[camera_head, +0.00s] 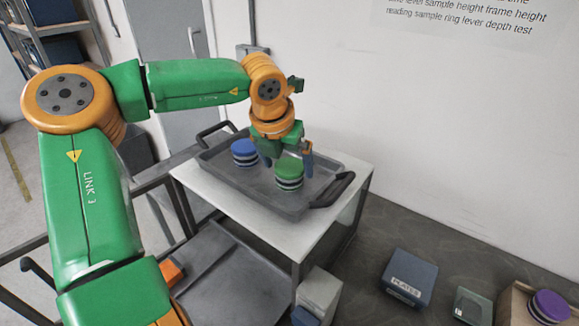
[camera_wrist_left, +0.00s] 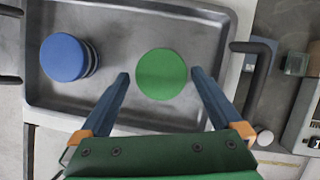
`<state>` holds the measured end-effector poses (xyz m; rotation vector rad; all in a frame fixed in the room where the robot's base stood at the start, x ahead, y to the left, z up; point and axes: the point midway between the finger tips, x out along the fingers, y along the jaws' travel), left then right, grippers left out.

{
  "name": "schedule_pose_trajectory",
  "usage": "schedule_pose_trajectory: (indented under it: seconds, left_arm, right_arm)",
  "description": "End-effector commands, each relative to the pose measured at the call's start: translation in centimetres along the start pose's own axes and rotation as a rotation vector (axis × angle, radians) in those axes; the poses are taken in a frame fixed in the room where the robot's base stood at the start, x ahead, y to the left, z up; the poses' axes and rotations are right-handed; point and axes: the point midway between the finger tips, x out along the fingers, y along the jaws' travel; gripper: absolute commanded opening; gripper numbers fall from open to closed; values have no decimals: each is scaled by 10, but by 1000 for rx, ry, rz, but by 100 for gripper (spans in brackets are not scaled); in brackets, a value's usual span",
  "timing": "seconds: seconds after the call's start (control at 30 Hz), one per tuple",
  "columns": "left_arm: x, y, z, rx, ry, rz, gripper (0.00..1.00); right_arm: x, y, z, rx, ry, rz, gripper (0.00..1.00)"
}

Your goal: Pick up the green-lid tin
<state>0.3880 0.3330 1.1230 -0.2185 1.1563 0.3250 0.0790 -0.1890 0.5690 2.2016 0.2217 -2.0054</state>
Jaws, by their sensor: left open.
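The green-lid tin (camera_head: 289,173) stands upright on the grey tray (camera_head: 228,178), with dark and light bands below its lid. In the left wrist view its round green lid (camera_wrist_left: 162,74) appears between the two fingertips. My left gripper (camera_head: 288,162) points down at the tin, open, with one blue finger to each side of it as seen from the head. In the left wrist view the open fingers (camera_wrist_left: 161,77) show a gap beside the lid on both sides. I cannot tell how far down the tin they reach. My right gripper is not in view.
A blue-lid tin (camera_head: 244,152) stands on the tray to the left of the green one. The tray has raised walls and dark handles (camera_head: 332,190) and rests on a white-topped cart (camera_head: 318,219). A purple-lid tin (camera_head: 549,306) is at the far lower right.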

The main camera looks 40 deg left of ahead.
Motion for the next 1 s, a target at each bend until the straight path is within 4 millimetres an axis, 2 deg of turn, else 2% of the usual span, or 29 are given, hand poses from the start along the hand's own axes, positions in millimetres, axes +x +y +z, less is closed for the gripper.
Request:
schedule_pose_trajectory:
  seconds: [0.1,0.3,0.37,0.6,0.63,0.87,1.0]
  left_arm:
    - [13,0,0,0,1,1,100]
    - [15,0,0,-1,-2,0,100]
    - [15,0,0,-1,-2,0,86]
    - [15,0,0,-1,-2,0,22]
    - [15,0,0,-1,-2,0,15]
    - [14,0,1,-1,-3,0,15]
    - [3,1,6,-3,-5,2,15]
  right_arm:
    - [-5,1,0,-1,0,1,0]
    - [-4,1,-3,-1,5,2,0]
    - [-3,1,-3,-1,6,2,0]
    - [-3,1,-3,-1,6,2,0]
    - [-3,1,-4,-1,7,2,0]
    - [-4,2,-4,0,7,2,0]
    - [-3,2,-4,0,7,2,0]
